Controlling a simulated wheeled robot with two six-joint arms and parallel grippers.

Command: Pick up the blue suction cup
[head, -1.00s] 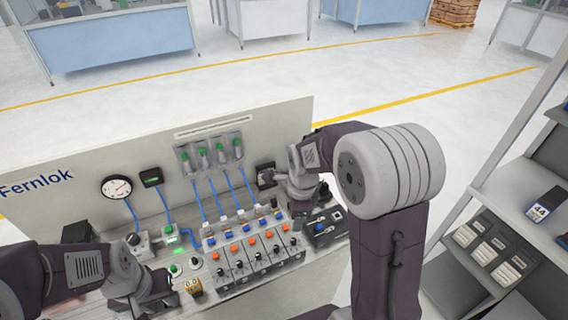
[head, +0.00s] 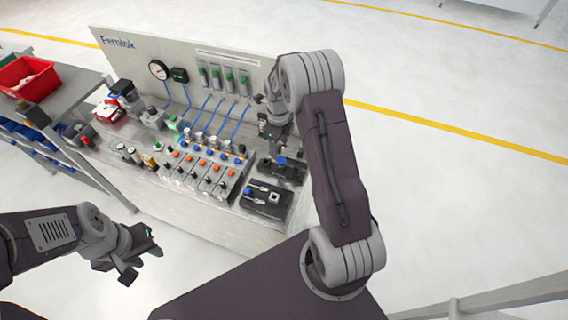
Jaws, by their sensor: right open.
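Two small blue pieces sit at the right end of the bench, and I cannot tell which one is the suction cup. One blue piece (head: 281,160) is at a black block, just below my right gripper. The other blue piece (head: 248,191) is on a black tray (head: 262,206) nearer the front edge. My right gripper (head: 268,122) is open above the bench's right end, partly hidden by its own arm. Whether it touches anything is unclear. My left gripper (head: 141,264) is open and empty, in front of the bench and away from it.
A row of valve units (head: 200,172) with orange and dark knobs fills the bench middle. Blue tubes run up to a back panel (head: 140,45) with a gauge (head: 158,70). A side shelf at left holds a red bin (head: 27,77). Floor at right is clear.

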